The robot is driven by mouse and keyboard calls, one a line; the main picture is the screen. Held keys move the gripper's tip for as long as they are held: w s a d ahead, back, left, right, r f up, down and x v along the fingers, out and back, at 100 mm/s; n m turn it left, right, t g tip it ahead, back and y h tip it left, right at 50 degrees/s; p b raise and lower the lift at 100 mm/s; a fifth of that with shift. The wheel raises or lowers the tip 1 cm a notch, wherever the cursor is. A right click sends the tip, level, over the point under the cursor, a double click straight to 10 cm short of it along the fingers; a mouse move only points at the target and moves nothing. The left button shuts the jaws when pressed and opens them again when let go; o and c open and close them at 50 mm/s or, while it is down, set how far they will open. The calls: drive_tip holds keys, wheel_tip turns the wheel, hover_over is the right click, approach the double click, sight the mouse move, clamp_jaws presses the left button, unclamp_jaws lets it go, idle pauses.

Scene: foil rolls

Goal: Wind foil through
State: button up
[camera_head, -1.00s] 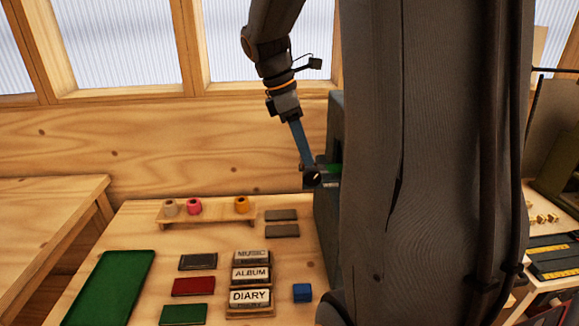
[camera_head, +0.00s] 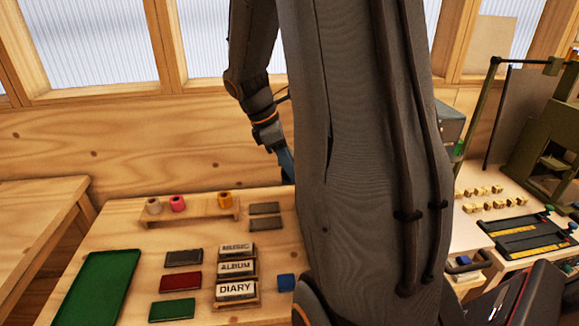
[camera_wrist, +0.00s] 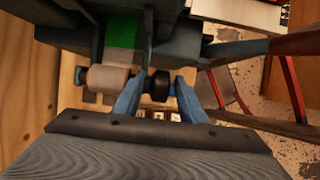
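A tan foil roll (camera_wrist: 108,78) lies across the front of a dark grey machine in the wrist view. A green patch (camera_wrist: 122,34) shows on the machine above it. A black knob (camera_wrist: 160,84) sits right of the roll, past a thin grey bracket (camera_wrist: 148,45). The two blue fingers of my gripper (camera_wrist: 160,92) stand apart on either side of this knob. Whether both press on it cannot be told. In the head view the grey-green machine (camera_head: 449,121) is mostly hidden behind my arm, as are the fingertips.
A wooden stand (camera_head: 186,217) holds white, pink and orange rolls. A green tray (camera_head: 97,287), coloured covers, a title rack (camera_head: 236,290) and a blue block (camera_head: 286,282) lie on the bench. A dark press (camera_head: 553,140) stands right. A red-brown handled lever (camera_wrist: 290,43) reaches beside the machine.

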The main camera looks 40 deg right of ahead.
clamp_jaws()
drive_tip(key=shift+r+y, duration=0.1)
drive_tip(key=shift+y, duration=0.2)
drive_tip(key=shift+s+d+t+y+p, duration=0.1)
drive_tip(key=shift+d+t+y+p, duration=0.15)
drive_tip(key=shift+t+y+p, duration=0.45)
drive_tip(key=shift+s+d+t+y, duration=0.1)
drive_tip(key=shift+d+t+y, duration=0.1)
drive_tip(key=shift+t+y, duration=0.95)
drive_tip(key=shift+y, duration=0.55)
drive_tip(key=shift+g, duration=0.25)
